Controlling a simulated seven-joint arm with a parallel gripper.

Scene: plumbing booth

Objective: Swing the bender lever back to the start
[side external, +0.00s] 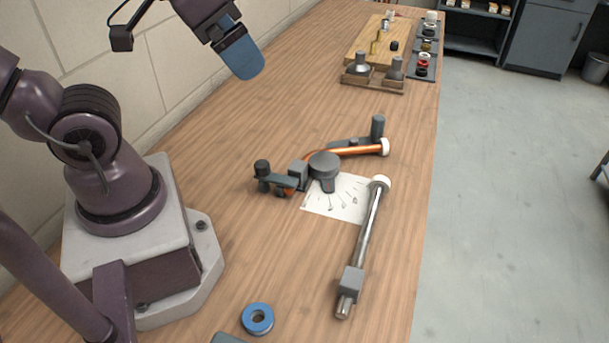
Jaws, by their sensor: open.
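The bender stands mid-bench, with a round dark grey former (323,163) at its centre. A dark arm that looks like the bender lever (360,141) reaches to the far right of the former and carries an upright cylindrical grip (378,127). An orange copper pipe (355,151) passes by the former, curves along the lever and ends in a white cap. My gripper (247,68) is high at the upper left, well apart from the lever. Its blue end points down and right; it is open, with nothing seen in it.
A white marked sheet (340,199) lies under the bender. A chrome bar (368,230) with a white end and grey block lies in front. A blue ring (257,319) is at the near edge. A wooden board (366,45) with fittings stands far back. The wall bounds the left.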

